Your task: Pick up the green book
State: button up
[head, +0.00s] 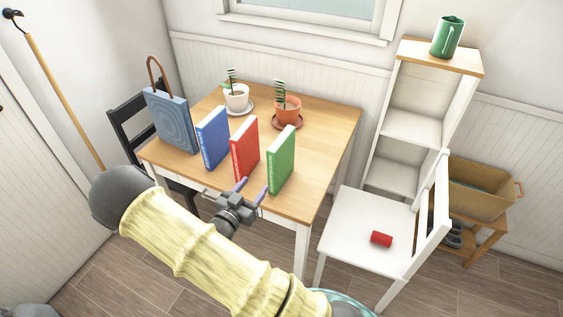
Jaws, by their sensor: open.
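The green book (281,160) stands upright on the wooden table (325,142), near its front edge. It is the rightmost of three standing books. My gripper (254,191) is open and empty at the table's front edge, its fingers pointing toward the books. The fingertips appear below and between the red book (245,149) and the green book. I cannot tell the exact distance from the fingers to the green book.
A blue book (212,137) and a blue bag (171,121) stand to the left. Two potted plants, one in a white pot (237,98) and one in an orange pot (287,109), stand behind.

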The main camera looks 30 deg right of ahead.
aim_at(272, 163)
jog(key=p+x, duration=0.2)
jog(key=x, duration=0.9)
jog(key=shift+d, duration=0.1)
jog(key=shift+w+d, duration=0.3)
jog(key=shift+d, duration=0.05)
jog(key=shift+f+p+x, duration=0.2)
jog(key=shift+p+x, duration=0.35)
jog(key=shift+x, duration=0.75)
jog(key=shift+f+p+x, duration=0.2)
jog(key=shift+p+x, duration=0.3)
jog(key=shift+x, duration=0.85)
jog(key=shift+w+a, duration=0.1)
jog(key=shift+a, duration=0.1)
grip_shut()
